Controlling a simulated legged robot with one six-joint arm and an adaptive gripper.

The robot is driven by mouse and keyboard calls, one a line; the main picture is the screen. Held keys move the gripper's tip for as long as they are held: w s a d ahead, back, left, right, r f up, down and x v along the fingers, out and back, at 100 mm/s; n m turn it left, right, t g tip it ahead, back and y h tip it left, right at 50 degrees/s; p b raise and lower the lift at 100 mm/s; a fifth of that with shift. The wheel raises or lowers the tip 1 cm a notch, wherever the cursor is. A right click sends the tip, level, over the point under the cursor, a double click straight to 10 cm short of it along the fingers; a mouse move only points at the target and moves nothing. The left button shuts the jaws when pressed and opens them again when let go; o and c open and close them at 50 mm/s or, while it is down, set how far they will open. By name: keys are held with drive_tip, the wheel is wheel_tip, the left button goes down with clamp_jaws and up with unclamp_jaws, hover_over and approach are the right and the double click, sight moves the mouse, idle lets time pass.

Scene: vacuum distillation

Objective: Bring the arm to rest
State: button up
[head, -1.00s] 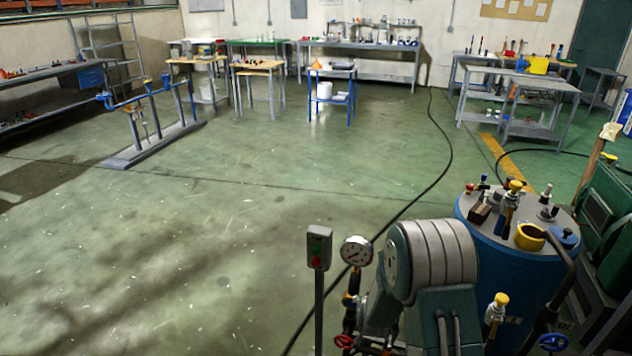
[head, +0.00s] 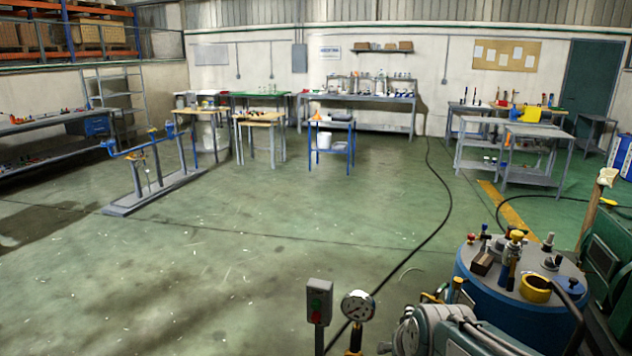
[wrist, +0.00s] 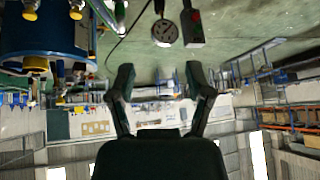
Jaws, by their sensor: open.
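My gripper (wrist: 160,84) shows in the wrist view, which looks upside down. Its two dark fingers are spread apart with nothing held between them. A pressure gauge (wrist: 164,32) and a control box with red and green buttons (wrist: 192,26) show beyond the fingers, near the top of that view. In the head view the same gauge (head: 357,306) and control box (head: 319,301) stand at the bottom middle. I cannot make out my gripper in the head view.
A blue drum (head: 500,303) with tools and a yellow ring on its lid stands at the lower right. Green machinery (head: 612,255) is beside it. A black hose (head: 445,215) crosses the floor. Tables line the back wall, and the middle floor (head: 270,225) is clear.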

drive_tip(key=s+r, duration=0.1)
drive_tip(key=s, duration=0.6)
drive_tip(key=s+d+r+g, duration=0.1)
drive_tip(key=s+r, duration=0.1)
drive_tip(key=s, duration=0.6)
drive_tip(key=shift+r+n, duration=0.25)
drive_tip(key=shift+n, duration=0.15)
